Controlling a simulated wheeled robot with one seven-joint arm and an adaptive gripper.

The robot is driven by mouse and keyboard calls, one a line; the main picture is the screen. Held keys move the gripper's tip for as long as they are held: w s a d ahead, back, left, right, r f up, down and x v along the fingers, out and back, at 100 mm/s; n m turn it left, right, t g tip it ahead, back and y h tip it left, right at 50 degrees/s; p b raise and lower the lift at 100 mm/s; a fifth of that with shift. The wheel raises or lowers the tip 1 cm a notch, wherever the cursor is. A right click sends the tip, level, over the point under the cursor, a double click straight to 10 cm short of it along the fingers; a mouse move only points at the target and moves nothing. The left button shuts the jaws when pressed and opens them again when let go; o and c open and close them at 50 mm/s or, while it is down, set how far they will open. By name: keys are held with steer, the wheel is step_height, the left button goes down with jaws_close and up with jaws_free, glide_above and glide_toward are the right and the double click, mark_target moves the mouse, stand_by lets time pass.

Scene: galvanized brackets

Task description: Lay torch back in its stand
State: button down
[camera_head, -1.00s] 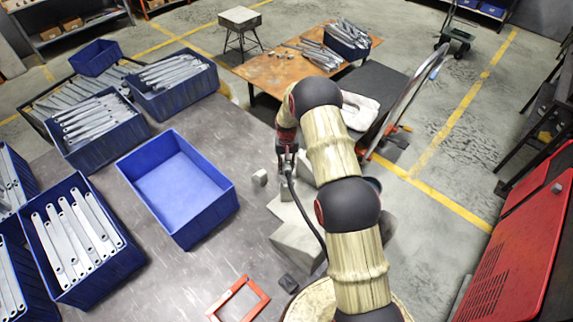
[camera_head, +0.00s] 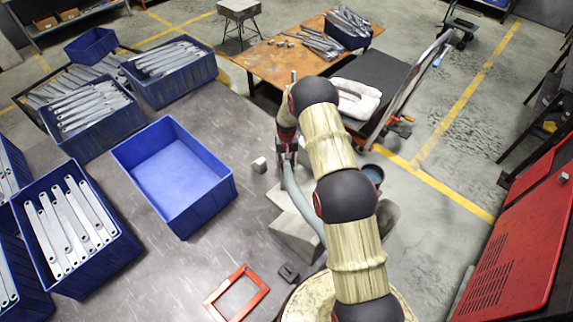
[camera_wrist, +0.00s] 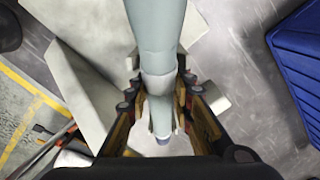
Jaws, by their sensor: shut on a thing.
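My gripper (camera_wrist: 160,95) is shut on the torch (camera_wrist: 155,35), a smooth pale grey-blue tube with a lighter collar at the jaws. A short narrower end shows between the fingers in the wrist view. In the head view my gripper (camera_head: 287,152) is over the right part of the grey table, and the torch (camera_head: 298,190) slants down and right from it, partly behind my arm. Pale grey blocks (camera_head: 297,236) lie below the torch; they also show in the wrist view (camera_wrist: 85,85). I cannot tell which of them is the stand, or whether the torch touches them.
An empty blue bin (camera_head: 185,200) stands left of my gripper. Several blue bins of galvanized brackets (camera_head: 70,225) fill the table's left side. A small pale cube (camera_head: 259,165) sits near the gripper. A red frame (camera_head: 237,293) and a small dark block (camera_head: 288,273) lie at the front.

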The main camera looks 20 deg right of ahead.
steer(key=shift+f+b, duration=0.55)
steer(key=shift+f, duration=0.05)
stand_by(0.8)
steer(key=c, duration=1.5)
jaws_free()
steer(key=shift+r, duration=0.1)
